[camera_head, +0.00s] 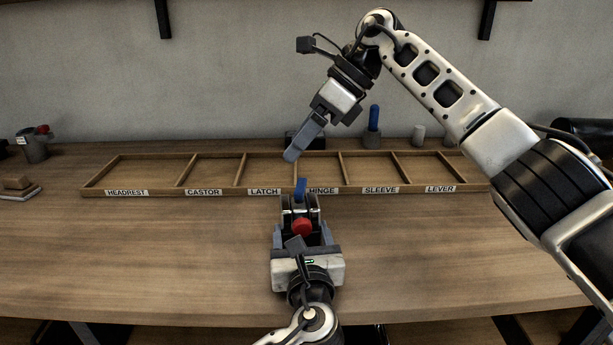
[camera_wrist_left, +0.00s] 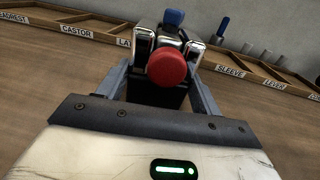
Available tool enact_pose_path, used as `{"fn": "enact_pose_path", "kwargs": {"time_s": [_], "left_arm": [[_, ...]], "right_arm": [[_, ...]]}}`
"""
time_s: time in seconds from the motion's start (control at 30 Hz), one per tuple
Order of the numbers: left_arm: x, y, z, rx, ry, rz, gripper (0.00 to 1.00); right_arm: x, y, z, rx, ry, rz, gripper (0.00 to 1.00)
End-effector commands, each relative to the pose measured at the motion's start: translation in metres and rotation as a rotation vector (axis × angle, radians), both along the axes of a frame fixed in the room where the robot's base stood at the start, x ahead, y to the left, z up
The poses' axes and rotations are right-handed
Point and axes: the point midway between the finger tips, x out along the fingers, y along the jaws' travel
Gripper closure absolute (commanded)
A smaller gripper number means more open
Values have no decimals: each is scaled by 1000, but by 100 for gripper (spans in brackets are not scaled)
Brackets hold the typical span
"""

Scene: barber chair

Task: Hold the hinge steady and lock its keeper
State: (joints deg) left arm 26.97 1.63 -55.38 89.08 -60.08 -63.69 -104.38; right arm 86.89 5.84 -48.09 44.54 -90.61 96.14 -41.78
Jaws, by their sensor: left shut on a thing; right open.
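The hinge (camera_head: 287,207) stands on the table in front of the tray. It has a dark body, chrome cheeks, a red round knob (camera_head: 302,227) facing me and a blue tab (camera_head: 300,188) standing up at its top. My left gripper (camera_head: 302,238) is shut on the hinge, one finger on each side. In the left wrist view the red knob (camera_wrist_left: 167,68) hides part of the dark body, and the blue tab (camera_wrist_left: 174,18) shows behind the chrome cheeks. My right gripper (camera_head: 300,143) is open and empty, above and behind the hinge, apart from the blue tab.
A wooden tray (camera_head: 225,193) with labelled compartments lies behind the hinge; the compartments I see into look empty. A blue-handled tool (camera_head: 374,118) and a pale cylinder (camera_head: 419,133) stand behind it. The tabletop (camera_head: 150,250) beside the hinge is clear.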

Motion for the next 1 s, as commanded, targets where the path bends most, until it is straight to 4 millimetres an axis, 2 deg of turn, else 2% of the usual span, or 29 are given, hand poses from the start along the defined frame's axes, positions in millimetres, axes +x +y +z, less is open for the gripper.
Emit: {"fn": "enact_pose_path", "kwargs": {"time_s": [0.03,0.1,0.2,0.27,0.37,0.8,1.0], "left_arm": [[0,0,1,0,-3,1,82],[0,0,1,0,-3,1,82],[0,0,1,0,-3,0,82],[0,0,1,0,-3,0,82],[0,0,1,0,-3,0,82],[0,0,1,0,-3,0,82],[0,0,1,0,-3,0,82]], "right_arm": [[7,-16,8,-82,-42,-9,25],[13,-33,15,-171,-77,-16,25],[18,-49,20,-244,-104,-23,25],[19,-52,19,-263,-110,-24,25],[20,-50,10,-272,-110,-24,25],[24,-17,-67,-265,-110,-25,25],[26,-9,-85,-264,-111,-26,25]]}}
